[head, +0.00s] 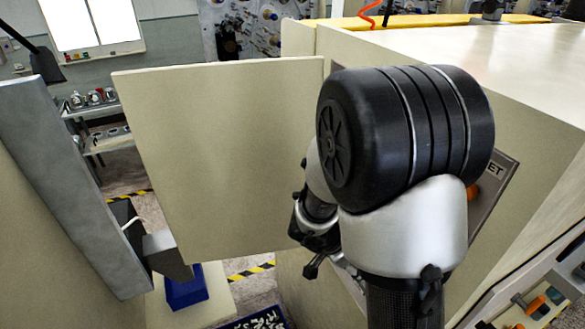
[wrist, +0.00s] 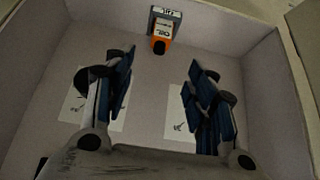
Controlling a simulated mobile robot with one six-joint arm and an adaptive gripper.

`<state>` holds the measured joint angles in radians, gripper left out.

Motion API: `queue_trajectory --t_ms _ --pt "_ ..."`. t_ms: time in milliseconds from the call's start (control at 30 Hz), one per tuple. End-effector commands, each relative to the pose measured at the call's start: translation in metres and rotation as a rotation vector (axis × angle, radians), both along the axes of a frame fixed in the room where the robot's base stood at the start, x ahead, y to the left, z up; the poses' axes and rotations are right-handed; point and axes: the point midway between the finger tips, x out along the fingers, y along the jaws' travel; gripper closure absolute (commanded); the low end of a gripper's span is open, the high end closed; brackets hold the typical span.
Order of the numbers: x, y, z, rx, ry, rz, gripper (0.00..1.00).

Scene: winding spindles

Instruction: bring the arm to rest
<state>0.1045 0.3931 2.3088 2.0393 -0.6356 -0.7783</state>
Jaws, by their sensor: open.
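My gripper (wrist: 160,85) is open in the wrist view, its two dark blue fingers well apart with nothing between them. It faces into a pale, box-like compartment (wrist: 60,30). My arm fills the middle right of the head view, in front of a cream cabinet (head: 530,85). In the head view the arm's far end is mostly hidden behind its own black and silver joint, so the fingers cannot be made out there.
A cream panel (head: 225,150) stands out left of my arm. A blue bin (head: 185,288) sits low, near a grey slab (head: 70,180). Shelves (head: 95,120) stand behind.

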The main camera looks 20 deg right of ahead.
Motion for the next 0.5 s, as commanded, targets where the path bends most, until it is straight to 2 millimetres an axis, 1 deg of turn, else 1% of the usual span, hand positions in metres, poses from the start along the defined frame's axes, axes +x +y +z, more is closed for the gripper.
queue_trajectory --t_ms 67,133,167,267,300,367,400,467,500 --pt "0.001 0.000 0.000 0.000 -0.004 0.004 0.49" --pt "0.009 0.002 -0.001 0.004 -0.031 0.027 0.49" --pt "0.015 0.004 -0.001 0.007 -0.053 0.048 0.49" --pt "0.048 0.017 0.001 0.029 -0.179 0.174 0.49" --pt "0.065 0.028 0.005 0.043 -0.244 0.249 0.49" --pt "0.086 0.051 0.012 0.073 -0.340 0.380 0.49" --pt "0.097 0.069 0.018 0.095 -0.398 0.475 0.49" --pt "0.104 0.099 0.026 0.132 -0.464 0.617 0.49" --pt "0.104 0.119 0.030 0.155 -0.495 0.712 0.49"
